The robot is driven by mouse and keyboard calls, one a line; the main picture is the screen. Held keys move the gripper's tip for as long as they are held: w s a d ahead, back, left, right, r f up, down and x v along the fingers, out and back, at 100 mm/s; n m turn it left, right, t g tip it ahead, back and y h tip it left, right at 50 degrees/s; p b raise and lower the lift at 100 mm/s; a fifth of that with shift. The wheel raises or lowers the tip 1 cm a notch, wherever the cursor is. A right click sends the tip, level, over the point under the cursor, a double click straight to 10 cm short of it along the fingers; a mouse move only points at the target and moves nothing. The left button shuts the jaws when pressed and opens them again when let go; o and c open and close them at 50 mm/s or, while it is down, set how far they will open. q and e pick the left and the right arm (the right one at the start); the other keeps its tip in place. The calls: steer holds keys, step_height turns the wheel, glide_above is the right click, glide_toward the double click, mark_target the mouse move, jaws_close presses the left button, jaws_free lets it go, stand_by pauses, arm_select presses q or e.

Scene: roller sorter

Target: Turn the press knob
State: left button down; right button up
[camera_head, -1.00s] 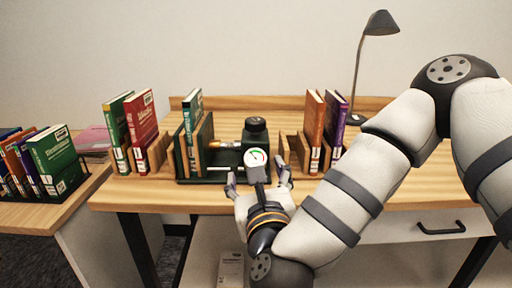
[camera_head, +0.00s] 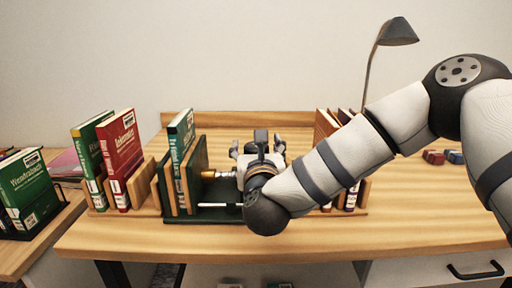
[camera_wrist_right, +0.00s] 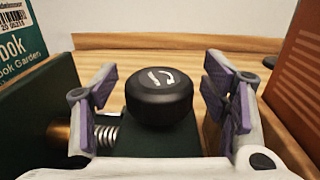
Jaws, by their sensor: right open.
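The press knob (camera_wrist_right: 158,98) is a round black cap with white curved-arrow markings, on a dark green body. My right gripper (camera_wrist_right: 160,82) is open, with one purple-padded finger on each side of the knob; gaps show between pads and knob. In the head view my right gripper (camera_head: 256,147) is over the press, and hand and forearm hide the knob. The press (camera_head: 205,215) has a dark green base, and a green book (camera_head: 181,140) stands between its boards. A spring (camera_wrist_right: 107,135) shows left of the knob. My left gripper is not in view.
Green and red books (camera_head: 122,160) stand left of the press. Orange and purple books stand close on its right, partly behind my arm. A black lamp (camera_head: 398,32) stands at the back right. Small red and blue blocks (camera_head: 433,157) lie on the desk at right.

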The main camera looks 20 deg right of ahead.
steer(key=shift+w, duration=0.1)
steer(key=shift+c, duration=0.6)
steer(key=c, duration=1.1)
steer(key=shift+h, duration=0.3)
steer(key=m+g+h, duration=0.1)
steer(key=m+h, duration=0.1)
steer(key=m+g+h, duration=0.1)
steer(key=m+h, duration=0.1)
steer(key=h, duration=0.1)
steer(key=shift+f+g, duration=0.15)
steer(key=shift+g, duration=0.15)
steer(key=shift+m+g+h+b, duration=0.55)
steer(key=shift+m+g+h, duration=0.5)
steer(key=shift+h, duration=0.45)
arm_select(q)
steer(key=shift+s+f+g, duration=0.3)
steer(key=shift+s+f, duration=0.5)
arm_select(e)
steer(key=shift+m+g+h, duration=0.3)
steer(key=shift+m+g, duration=0.05)
